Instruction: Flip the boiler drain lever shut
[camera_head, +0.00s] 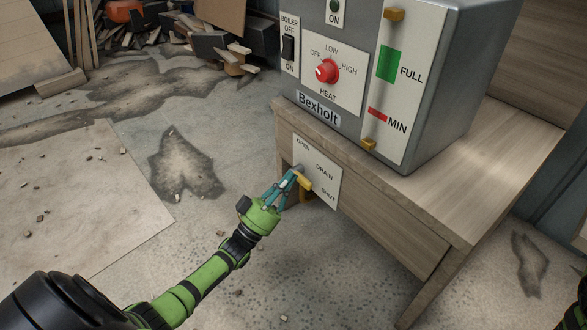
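The boiler (440,80) is a grey metal box on a wooden stand. A white drain plate (326,172) on the front of the stand reads OPEN at upper left, DRAIN in the middle and SHUT at lower right. The yellow drain lever (304,182) is in front of the plate's left part, partly hidden by my fingers. My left gripper (294,178), with teal fingers on a green arm, reaches in from the lower left, with its tips at the lever. I cannot tell whether they touch it or how far they are apart. My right gripper is not in view.
Above are a black boiler switch (288,48), a red heat knob (327,71) and a gauge marked FULL and MIN. The wooden stand (440,215) fills the right side. The floor at left is open, with a flat board (75,200) and scattered debris.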

